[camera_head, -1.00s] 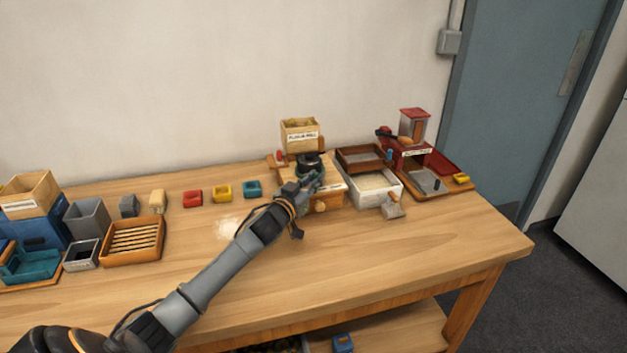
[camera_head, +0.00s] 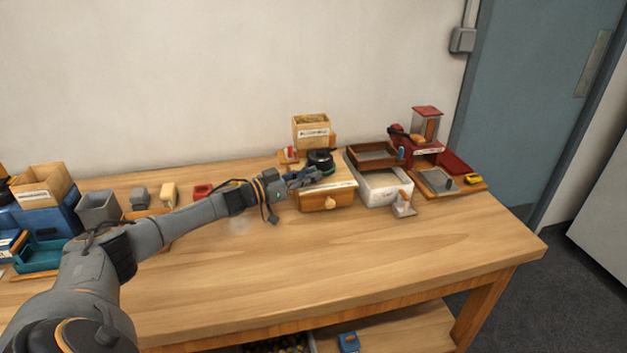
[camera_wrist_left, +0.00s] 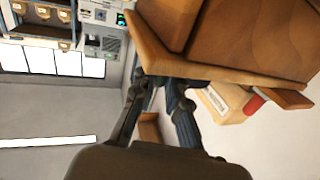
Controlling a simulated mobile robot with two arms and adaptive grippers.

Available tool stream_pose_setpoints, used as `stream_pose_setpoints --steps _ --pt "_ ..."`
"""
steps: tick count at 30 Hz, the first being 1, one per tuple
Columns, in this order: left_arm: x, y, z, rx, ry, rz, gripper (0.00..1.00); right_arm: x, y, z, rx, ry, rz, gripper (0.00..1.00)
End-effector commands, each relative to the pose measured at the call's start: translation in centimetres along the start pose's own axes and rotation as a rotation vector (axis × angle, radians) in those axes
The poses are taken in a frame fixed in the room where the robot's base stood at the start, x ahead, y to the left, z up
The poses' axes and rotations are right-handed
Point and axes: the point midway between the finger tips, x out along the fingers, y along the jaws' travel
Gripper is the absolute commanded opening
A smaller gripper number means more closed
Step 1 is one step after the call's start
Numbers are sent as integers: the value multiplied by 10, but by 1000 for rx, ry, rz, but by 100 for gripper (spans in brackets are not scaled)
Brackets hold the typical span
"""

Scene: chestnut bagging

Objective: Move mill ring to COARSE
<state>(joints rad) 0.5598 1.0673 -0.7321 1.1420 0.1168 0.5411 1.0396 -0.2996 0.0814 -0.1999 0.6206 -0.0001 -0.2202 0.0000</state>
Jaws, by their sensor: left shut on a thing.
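The flour mill is a wooden box (camera_head: 327,201) with a front drawer and a labelled wooden hopper (camera_head: 311,132) behind. The mill ring (camera_head: 320,157) is the dark round part with a greenish lower edge on top of the box. My left gripper (camera_head: 318,174) reaches in from the left, low at the ring's front-left side, and is shut on it. The fingers (camera_wrist_left: 163,98) also show in the left wrist view, close beside the mill's wood (camera_wrist_left: 235,50); the grip itself is hidden there. I cannot read the ring's setting or a COARSE mark. My right gripper is not in view.
Right of the mill stand a white bin (camera_head: 380,190) with a brown sieve tray (camera_head: 373,154), a small scoop (camera_head: 403,205) and a red mill (camera_head: 425,150). Grey and blue containers stand at the left. The table's front middle (camera_head: 350,255) is clear.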

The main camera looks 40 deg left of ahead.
Motion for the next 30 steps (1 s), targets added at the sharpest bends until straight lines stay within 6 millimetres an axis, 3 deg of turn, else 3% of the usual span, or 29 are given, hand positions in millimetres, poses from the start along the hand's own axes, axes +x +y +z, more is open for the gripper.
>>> stream_pose_setpoints --steps 19,20,23,30 --pt "-2 -4 -1 0 2 54 0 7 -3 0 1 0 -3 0" --pt "-2 -4 -1 0 2 54 18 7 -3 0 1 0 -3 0" --pt "-2 -4 -1 0 2 53 37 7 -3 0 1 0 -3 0" --pt "-2 -3 0 0 1 54 37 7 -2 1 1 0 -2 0"
